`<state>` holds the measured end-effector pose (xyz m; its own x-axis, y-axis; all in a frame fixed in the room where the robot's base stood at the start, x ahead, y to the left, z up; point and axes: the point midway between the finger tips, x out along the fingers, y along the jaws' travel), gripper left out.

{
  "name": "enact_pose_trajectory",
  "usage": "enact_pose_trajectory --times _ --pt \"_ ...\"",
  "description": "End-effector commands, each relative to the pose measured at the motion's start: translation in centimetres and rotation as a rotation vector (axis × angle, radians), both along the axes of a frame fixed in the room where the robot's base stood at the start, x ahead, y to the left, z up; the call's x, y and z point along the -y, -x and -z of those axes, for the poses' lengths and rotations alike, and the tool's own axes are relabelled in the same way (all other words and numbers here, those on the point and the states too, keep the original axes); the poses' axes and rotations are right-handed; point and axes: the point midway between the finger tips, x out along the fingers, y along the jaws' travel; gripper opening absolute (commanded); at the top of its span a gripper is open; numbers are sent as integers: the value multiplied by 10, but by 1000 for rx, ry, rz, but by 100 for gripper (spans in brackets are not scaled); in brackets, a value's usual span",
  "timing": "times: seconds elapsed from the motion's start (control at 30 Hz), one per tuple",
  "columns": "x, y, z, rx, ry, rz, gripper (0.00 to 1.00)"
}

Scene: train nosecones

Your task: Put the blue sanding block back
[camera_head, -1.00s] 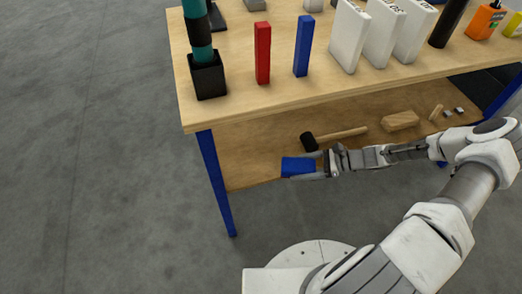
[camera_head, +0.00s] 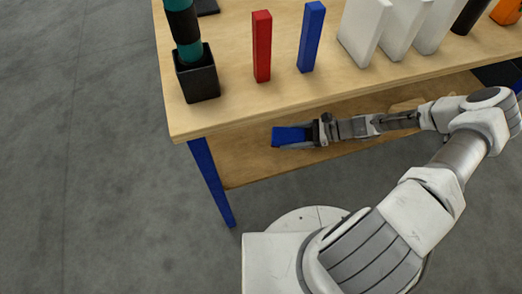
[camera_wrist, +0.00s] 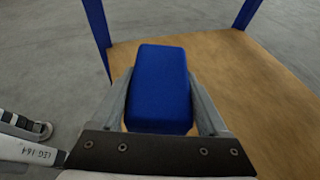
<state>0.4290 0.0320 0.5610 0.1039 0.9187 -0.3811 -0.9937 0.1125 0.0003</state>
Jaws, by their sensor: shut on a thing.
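The blue sanding block (camera_head: 289,136) is between the fingers of my gripper (camera_head: 290,141), at the workbench's lower shelf (camera_head: 237,168). In the wrist view the block (camera_wrist: 160,85) is a rounded blue box, with a finger of my gripper (camera_wrist: 160,100) pressed along each long side. The wooden lower shelf (camera_wrist: 245,85) shows below and to the right of it. I cannot tell whether the block touches the shelf.
The benchtop (camera_head: 225,112) overhangs the shelf close to my arm. On it stand a black cup (camera_head: 198,80), a red block (camera_head: 262,48), a tall blue block (camera_head: 311,38) and white blocks (camera_head: 364,30). A blue bench leg (camera_head: 211,182) stands at the shelf's left.

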Motion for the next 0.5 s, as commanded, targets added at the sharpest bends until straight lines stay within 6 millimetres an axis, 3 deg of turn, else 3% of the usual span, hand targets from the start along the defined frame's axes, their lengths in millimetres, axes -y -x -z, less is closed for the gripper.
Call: enact_pose_trajectory --times 0.1,0.3,0.5 --pt "-31 0 21 -2 -6 -3 1" --pt "-72 -2 45 -1 -4 -1 1" --pt "-90 -3 55 0 -1 -1 1"
